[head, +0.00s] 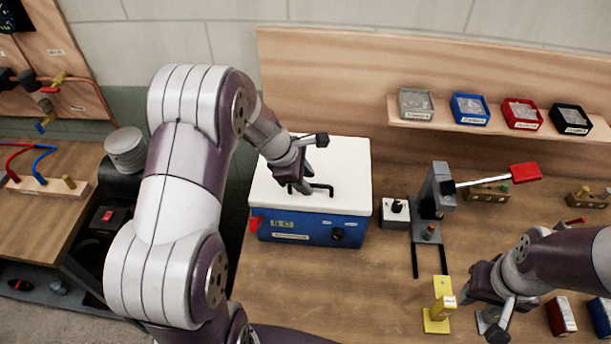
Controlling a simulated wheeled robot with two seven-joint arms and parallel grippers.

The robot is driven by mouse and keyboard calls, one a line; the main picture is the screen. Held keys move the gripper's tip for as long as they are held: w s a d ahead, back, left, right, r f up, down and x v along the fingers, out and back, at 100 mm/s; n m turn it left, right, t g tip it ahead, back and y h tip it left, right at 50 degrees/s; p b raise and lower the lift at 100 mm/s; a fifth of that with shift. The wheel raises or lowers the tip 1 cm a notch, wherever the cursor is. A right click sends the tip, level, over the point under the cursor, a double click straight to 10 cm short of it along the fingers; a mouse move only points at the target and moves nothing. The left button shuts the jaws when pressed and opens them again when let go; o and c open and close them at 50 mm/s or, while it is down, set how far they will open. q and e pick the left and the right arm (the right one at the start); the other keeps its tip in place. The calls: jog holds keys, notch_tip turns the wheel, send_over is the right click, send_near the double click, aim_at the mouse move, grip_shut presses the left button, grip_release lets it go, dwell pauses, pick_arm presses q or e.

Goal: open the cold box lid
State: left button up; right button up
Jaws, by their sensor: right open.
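The cold box (300,230) is a blue box with a dark knob and labels on its front. Its white lid (345,160) lies flat and closed on top. A black handle (322,188) stands on the lid. My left gripper (303,186) reaches down to the handle from above. Its fingertips are at the handle's left part, and I cannot tell whether they are closed around it. My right gripper (497,316) is open, low at the right over the bench, away from the box.
A grey lever press (437,195) with a red-handled lever stands right of the box, beside a small white block (395,213). A yellow stand (440,308) is near my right gripper. A shelf (500,126) holds several small bins. Bare bench (330,285) lies in front of the box.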

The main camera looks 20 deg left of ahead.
pick_arm(q)
jog(key=shift+d+f, duration=0.15)
jog(key=shift+f, duration=0.05)
grip_shut()
jog(key=shift+w, duration=0.1)
jog(key=shift+r, duration=0.1)
jog(key=w+a+r+p, duration=0.2)
jog(key=w+r+p, duration=0.6)
jog(key=r+p, duration=0.3)
jog(key=shift+a+r, duration=0.15)
jog(key=shift+a, duration=0.1)
